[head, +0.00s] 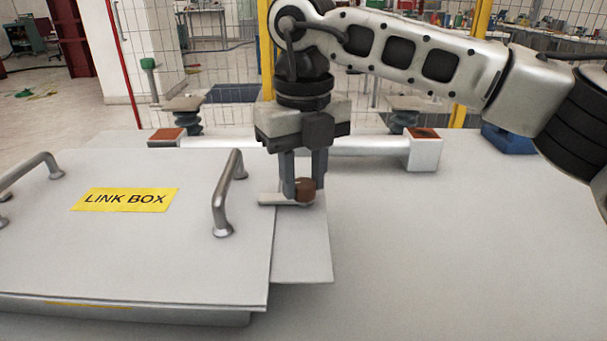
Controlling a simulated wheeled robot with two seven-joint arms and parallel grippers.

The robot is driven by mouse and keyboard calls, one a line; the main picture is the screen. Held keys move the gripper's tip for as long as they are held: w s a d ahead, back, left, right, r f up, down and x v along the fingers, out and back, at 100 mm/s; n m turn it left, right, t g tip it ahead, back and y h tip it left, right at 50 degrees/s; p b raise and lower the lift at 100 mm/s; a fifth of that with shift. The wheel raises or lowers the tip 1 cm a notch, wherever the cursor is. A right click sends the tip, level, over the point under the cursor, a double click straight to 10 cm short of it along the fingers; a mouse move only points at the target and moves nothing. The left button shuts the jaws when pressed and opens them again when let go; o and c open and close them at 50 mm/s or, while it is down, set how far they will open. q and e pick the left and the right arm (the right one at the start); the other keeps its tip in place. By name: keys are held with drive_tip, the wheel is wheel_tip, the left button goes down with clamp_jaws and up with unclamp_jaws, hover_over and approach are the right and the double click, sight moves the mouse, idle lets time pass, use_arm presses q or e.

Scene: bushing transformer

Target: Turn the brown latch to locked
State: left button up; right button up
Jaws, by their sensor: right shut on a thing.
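The brown latch (306,188) is a small brown knob by a flat light-grey bar (284,201), at the right edge of the link box lid (150,245). The bar points left, toward the lid. My right gripper (304,186) comes straight down from above and is shut on the brown latch. Its fingers hide part of the knob. My left gripper is not in view.
Two metal handles (229,195) stand up from the lid, one close to the left of my right gripper. A white bar with brown-topped end blocks (424,150) runs behind the gripper. A wire fence with yellow posts (265,45) stands behind. The grey surface at the right is clear.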

sight(304, 183)
drive_tip(key=shift+r, duration=0.1)
idle(0.4)
drive_tip(key=o, duration=1)
wheel_tip(304, 183, up, 16)
drive_tip(key=shift+f+p, duration=0.1)
drive_tip(key=shift+p, duration=1.1)
